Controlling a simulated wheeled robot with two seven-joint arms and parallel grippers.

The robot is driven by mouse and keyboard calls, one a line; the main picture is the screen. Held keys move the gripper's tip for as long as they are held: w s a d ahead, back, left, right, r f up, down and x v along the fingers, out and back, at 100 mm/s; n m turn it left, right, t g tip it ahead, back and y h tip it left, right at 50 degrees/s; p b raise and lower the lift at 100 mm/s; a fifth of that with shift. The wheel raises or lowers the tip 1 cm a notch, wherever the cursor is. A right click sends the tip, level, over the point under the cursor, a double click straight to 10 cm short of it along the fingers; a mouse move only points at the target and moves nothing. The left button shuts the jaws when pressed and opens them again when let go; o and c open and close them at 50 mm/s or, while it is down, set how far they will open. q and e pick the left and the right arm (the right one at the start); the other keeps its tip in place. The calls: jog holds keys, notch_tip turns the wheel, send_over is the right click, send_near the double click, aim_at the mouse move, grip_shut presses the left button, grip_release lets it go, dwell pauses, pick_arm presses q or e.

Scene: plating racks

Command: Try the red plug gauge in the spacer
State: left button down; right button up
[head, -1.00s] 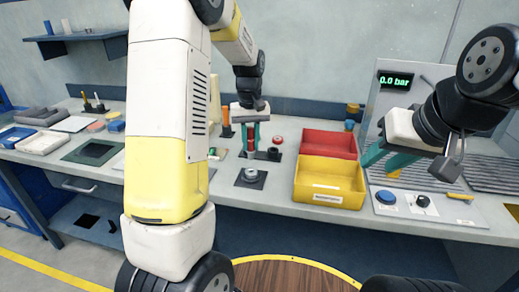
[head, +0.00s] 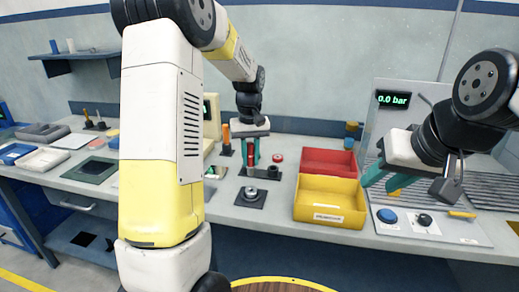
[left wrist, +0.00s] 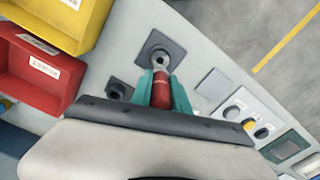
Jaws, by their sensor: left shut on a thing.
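My left gripper (head: 250,160) points down over the bench, its teal fingers shut on the red plug gauge (left wrist: 161,91). The gauge's red body also shows between the fingers in the head view (head: 250,153). The spacer (head: 251,192), a grey metal ring, sits on a dark square plate in front of the gripper. In the left wrist view the spacer (left wrist: 160,57) lies just beyond the fingertips. The gauge appears apart from it; its lower end is hard to make out. My right gripper (head: 387,180) is open and empty, above the bench at the right.
A yellow bin (head: 330,212) and a red bin (head: 330,160) stand right of the spacer. A black holder (head: 272,172) and a red round piece (head: 278,158) are close by the left gripper. A panel with a blue button (head: 387,216) is at the right.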

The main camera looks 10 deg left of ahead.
aim_at(251, 167)
pick_arm(q)
jog(key=shift+f, duration=2.85)
jog(key=shift+f, duration=0.3)
jog(key=shift+r, duration=2.5)
